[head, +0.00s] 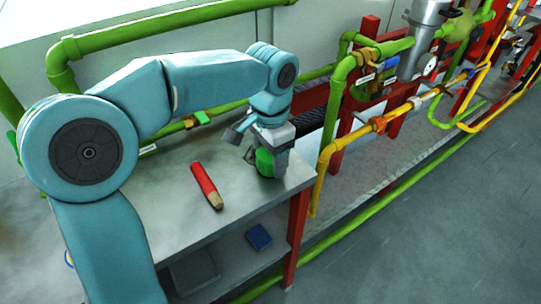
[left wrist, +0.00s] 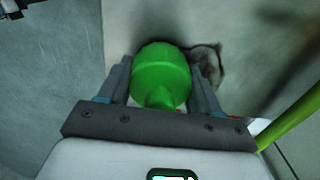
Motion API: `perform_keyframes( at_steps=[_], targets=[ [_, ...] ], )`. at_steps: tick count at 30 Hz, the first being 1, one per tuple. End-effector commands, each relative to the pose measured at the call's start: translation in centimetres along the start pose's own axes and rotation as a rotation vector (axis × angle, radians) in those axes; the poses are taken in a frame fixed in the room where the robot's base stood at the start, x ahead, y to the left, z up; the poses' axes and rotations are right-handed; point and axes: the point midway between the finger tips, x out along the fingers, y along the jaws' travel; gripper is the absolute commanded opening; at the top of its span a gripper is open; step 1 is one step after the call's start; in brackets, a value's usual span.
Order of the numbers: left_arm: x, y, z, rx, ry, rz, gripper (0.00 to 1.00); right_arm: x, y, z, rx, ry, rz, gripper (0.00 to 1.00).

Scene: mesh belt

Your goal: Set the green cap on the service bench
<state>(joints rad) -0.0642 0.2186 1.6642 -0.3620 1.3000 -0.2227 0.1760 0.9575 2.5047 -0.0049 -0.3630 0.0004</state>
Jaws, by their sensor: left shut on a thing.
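The green cap (left wrist: 160,75) is between the two fingers of my left gripper (left wrist: 161,85), which is shut on it. In the head view the green cap (head: 265,161) shows under my left gripper (head: 268,158), at the right end of the service bench (head: 245,200). The cap is low over the grey bench top; I cannot tell whether it touches the surface. The gripper hides part of the cap in the head view. My right gripper is in neither view.
A red marker-like stick (head: 206,185) lies on the bench left of the gripper. A blue item (head: 258,237) sits on the lower shelf. Green pipes run behind the bench, and a yellow pipe (head: 318,180) stands close to its right end. The bench front is clear.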

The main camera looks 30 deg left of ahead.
Motion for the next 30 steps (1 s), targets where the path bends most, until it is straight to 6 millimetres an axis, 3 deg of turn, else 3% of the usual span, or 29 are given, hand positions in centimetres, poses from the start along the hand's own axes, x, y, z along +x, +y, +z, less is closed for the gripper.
perform_keyframes(
  at_steps=[5,6,8,9,20,30],
  targets=[
    [0.3,0.0,0.0,0.0,0.0,0.0,0.33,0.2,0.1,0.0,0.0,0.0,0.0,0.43],
    [0.3,0.0,0.0,0.0,0.001,0.0,0.67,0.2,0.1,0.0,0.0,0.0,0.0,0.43],
    [0.3,0.0,0.0,0.0,0.001,0.0,0.86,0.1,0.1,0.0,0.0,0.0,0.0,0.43],
    [0.3,0.0,0.0,0.0,0.0,0.0,0.89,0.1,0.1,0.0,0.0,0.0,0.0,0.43],
    [-0.7,0.0,0.0,0.0,0.002,-0.001,0.89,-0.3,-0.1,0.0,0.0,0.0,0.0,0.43],
    [-8.3,0.0,-0.1,0.0,0.004,-0.002,0.89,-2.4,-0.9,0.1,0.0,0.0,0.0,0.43]
  ],
)
